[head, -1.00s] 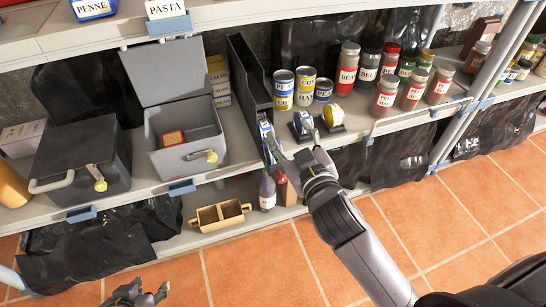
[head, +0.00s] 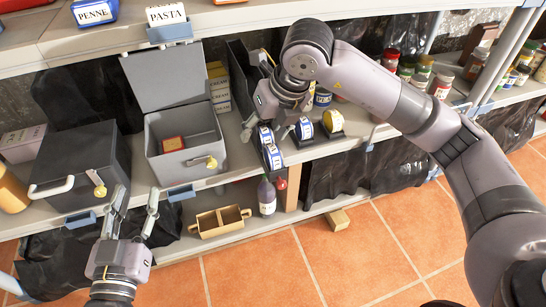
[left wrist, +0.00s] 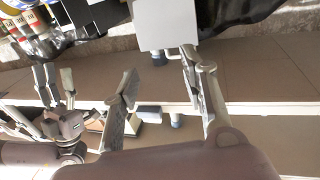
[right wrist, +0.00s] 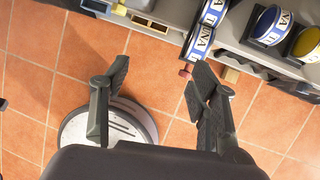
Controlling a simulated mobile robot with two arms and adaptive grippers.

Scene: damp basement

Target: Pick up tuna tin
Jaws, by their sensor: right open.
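Two blue-and-white tins labelled TUNA stand on edge at the shelf's front, one behind the other: the rear tin (head: 265,136) and the front tin (head: 273,158). They also show at the top of the right wrist view, the front tin (right wrist: 200,42) being nearer my fingers. My right gripper (head: 264,112) hangs close above and behind the tins in the head view. In the right wrist view its fingers (right wrist: 163,78) are spread with nothing between them. My left gripper (head: 136,203) is open and empty before the grey box; its spread fingers show in the left wrist view (left wrist: 160,88).
A blue tin (head: 304,128) and a yellow tin (head: 333,121) in dark holders stand right of the tuna. An open grey box (head: 184,165) and a dark box (head: 80,165) stand left. A divided wooden caddy (head: 219,220) and bottle (head: 266,197) are below.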

